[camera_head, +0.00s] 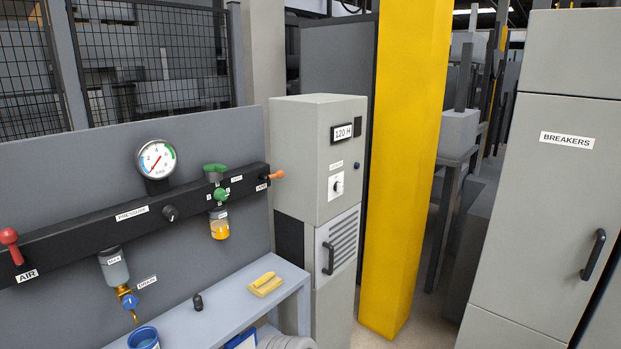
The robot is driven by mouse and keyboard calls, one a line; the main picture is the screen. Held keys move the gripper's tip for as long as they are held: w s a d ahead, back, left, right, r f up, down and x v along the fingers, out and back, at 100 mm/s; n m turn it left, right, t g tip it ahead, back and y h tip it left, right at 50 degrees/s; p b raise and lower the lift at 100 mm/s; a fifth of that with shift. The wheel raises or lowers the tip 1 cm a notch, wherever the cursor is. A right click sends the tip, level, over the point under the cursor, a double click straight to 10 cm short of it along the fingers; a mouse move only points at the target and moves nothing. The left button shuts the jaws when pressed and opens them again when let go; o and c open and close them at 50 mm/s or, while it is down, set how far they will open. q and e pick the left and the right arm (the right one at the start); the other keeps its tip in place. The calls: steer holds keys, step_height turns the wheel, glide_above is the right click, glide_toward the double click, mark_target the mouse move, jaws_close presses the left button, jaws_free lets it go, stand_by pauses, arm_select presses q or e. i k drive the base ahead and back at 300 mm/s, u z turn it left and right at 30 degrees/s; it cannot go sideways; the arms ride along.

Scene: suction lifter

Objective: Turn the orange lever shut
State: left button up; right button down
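The orange lever (276,175) sticks out at the right end of the black manifold bar (120,216), which is fixed to a grey panel. Its handle points to the right, nearly level, and a small white label sits just below it. The label is too small to read surely. No gripper or arm of mine shows in the head view.
A red-knobbed lever (9,238) labelled AIR is at the bar's left end. A pressure gauge (156,160) stands above the bar. A shelf (225,305) holds a yellow block (265,284). A grey cabinet (312,160) and yellow column (400,170) stand to the right.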

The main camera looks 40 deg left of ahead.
mark_target(279, 173)
steer(key=u, duration=0.75)
steer(key=i, duration=1)
steer(key=u, duration=1.2)
steer(key=i, duration=0.15)
steer(key=u, duration=0.2)
